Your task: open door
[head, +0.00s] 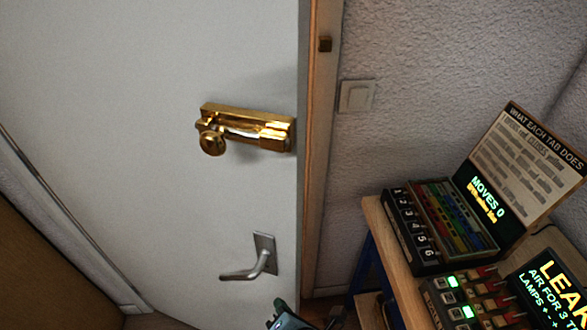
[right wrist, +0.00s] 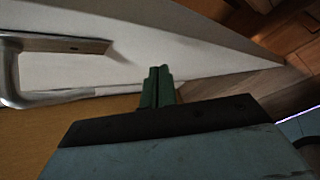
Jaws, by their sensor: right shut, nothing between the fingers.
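The white door (head: 150,110) fills the left half of the head view. A brass bolt (head: 240,128) with a round knob is mounted on it, and its right end stops near the door's edge. Below is a silver lever handle (head: 255,262), pointing left and roughly level. My right gripper (head: 282,312) shows at the bottom edge of the head view, below and right of the lever, apart from it. In the right wrist view its green fingers (right wrist: 158,84) are together and empty. The metal handle (right wrist: 55,46) shows at left there. My left gripper is not in view.
A light switch (head: 356,96) is on the wall. At right, a wooden table (head: 385,235) holds a box of numbered tabs (head: 425,245) and lit panels, close to my right arm's side.

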